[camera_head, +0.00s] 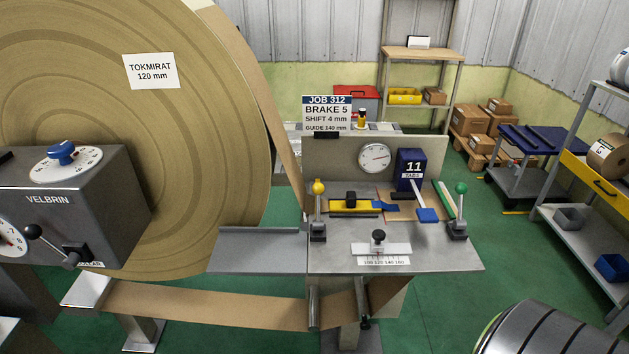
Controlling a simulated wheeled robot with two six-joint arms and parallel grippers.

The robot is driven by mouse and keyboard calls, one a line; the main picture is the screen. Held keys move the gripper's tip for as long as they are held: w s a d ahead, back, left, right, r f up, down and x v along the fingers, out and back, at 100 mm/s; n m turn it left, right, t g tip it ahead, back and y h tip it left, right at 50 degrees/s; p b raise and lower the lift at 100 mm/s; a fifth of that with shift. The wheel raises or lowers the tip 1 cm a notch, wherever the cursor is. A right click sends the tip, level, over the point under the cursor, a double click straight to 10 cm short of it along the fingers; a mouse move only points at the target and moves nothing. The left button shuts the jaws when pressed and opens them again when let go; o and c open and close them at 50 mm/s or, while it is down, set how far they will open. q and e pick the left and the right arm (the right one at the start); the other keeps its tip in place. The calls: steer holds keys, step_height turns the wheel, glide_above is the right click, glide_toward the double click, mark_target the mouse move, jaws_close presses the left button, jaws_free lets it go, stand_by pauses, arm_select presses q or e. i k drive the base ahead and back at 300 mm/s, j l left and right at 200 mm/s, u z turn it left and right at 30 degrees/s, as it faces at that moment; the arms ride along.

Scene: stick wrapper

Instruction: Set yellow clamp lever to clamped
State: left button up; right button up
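The yellow clamp lever (318,187) has a yellow ball on a thin stem rising from a dark block at the left side of the grey metal worktable (445,263). Its stem stands nearly upright. Whether it is clamped cannot be told from this view. A similar lever with a green ball (461,188) stands nearly upright at the table's right side. Neither of my grippers is in view.
A large brown paper roll (200,150) and a grey control box (75,215) fill the left. Between the levers lie a yellow tool (350,207) and a blue-ended tool (427,215). A black-knobbed guide (380,249) sits in front. A ribbed drum (560,335) is at bottom right.

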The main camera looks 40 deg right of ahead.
mark_target(317, 187)
steer(key=k+l, duration=0.2)
steer(key=l, duration=0.2)
steer(key=k+l+z, duration=0.1)
steer(key=k+l, duration=0.15)
steer(key=l, duration=0.15)
steer(key=k+l, duration=0.2)
steer(key=l, duration=0.2)
